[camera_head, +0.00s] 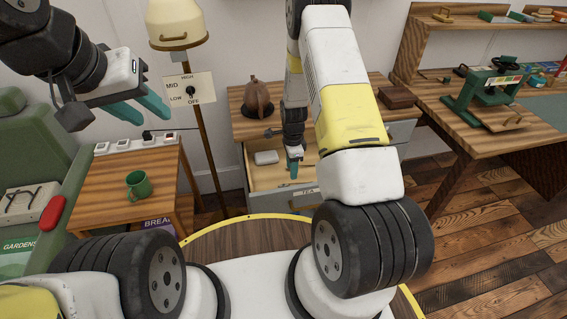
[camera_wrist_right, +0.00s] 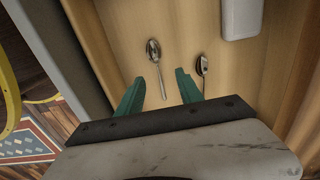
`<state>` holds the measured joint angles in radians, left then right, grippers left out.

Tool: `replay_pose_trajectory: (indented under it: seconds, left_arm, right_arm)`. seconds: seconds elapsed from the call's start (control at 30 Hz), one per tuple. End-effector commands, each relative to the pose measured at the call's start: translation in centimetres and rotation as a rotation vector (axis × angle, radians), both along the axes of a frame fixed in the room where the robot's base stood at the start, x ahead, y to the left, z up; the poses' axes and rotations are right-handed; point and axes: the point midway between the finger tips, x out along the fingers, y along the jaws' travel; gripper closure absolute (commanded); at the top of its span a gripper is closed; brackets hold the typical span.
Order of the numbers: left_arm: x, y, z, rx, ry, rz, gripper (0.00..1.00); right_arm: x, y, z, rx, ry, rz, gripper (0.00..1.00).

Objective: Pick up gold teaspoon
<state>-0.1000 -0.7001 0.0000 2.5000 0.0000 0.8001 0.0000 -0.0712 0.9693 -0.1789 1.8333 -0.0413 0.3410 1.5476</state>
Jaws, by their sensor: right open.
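My right gripper (camera_head: 293,166) reaches down into an open drawer (camera_head: 262,180) labelled TEA. In the right wrist view its two teal fingers (camera_wrist_right: 160,88) are apart. One spoon (camera_wrist_right: 154,50) lies on the drawer floor with its bowl beyond the fingertips and its handle running back between them. A second spoon (camera_wrist_right: 202,66) lies to the right, outside the right finger. Both look greyish in this light, so I cannot tell which is gold. Neither is held. My left gripper (camera_head: 140,104) is raised at the upper left, with its teal fingers apart and empty.
A white box (camera_head: 265,157) lies in the drawer, also seen at the wrist view's top right (camera_wrist_right: 242,18). The drawer wall runs close left of the fingers. A teapot-like brown object (camera_head: 257,98) stands on the cabinet. A green mug (camera_head: 138,185) stands on the left table.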

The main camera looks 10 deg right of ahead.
Motion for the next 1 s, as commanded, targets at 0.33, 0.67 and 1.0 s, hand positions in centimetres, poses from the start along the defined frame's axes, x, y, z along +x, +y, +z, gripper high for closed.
replay_pose_trajectory:
  seconds: [0.33,0.67,1.0]
  left_arm:
    - [0.0,0.0,0.0,0.0,0.0,0.0,0.64]
    - [0.0,0.0,0.0,0.0,0.0,0.0,0.64]
    - [0.0,0.0,0.0,0.0,0.0,0.0,0.64]
  right_arm:
    - [-0.6,0.5,-4.6,0.001,0.004,0.003,0.57]
    - [-0.5,0.5,-6.7,0.001,0.0,0.002,0.57]
    - [-0.5,0.5,-6.6,0.001,0.001,0.003,1.0]
